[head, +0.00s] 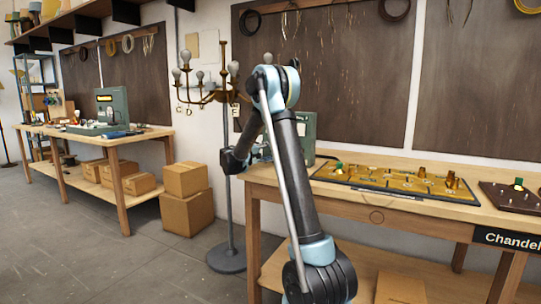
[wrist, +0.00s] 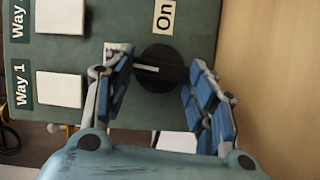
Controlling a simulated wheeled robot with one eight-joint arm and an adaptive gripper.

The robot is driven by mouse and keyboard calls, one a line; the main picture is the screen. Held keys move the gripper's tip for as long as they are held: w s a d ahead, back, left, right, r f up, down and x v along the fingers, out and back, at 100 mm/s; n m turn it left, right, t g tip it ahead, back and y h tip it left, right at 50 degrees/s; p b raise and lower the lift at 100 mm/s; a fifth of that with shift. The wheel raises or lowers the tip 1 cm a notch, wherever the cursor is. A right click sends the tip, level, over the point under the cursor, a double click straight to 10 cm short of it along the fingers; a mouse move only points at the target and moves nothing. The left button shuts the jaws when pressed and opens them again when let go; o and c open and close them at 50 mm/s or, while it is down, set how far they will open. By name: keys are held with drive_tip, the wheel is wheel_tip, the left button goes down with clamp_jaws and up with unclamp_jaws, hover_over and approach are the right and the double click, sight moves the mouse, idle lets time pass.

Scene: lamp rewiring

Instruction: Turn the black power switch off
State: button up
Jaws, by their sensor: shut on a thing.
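The black power switch (wrist: 165,72) is a round knob on a green control box (wrist: 128,35), seen in the wrist view. Its pale pointer line points left in the picture, toward a white label mostly hidden by the left finger. An "On" label (wrist: 165,15) sits above the knob. My gripper (wrist: 160,80) has its blue-padded fingers on either side of the knob and is shut on it. In the head view the green box (head: 308,130) stands at the left end of the right workbench, partly hidden by my arm; the knob is not visible there.
"Way 1" and "Way 2" white plates (wrist: 60,90) lie left of the knob. A board with brass parts (head: 390,182) lies on the right workbench (head: 270,185). A chandelier on a stand (head: 228,130) is left of my arm. Boxes (head: 186,200) stand on the floor.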

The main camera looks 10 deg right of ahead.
drive_tip(key=shift+a+f+n, duration=0.15)
drive_tip(key=shift+n, duration=0.35)
idle(0.3)
drive_tip(key=o, duration=1)
drive_tip(key=shift+w+f, duration=0.1)
drive_tip(key=shift+o, duration=0.2)
drive_tip(key=v, duration=1.2)
drive_tip(key=shift+f, duration=0.15)
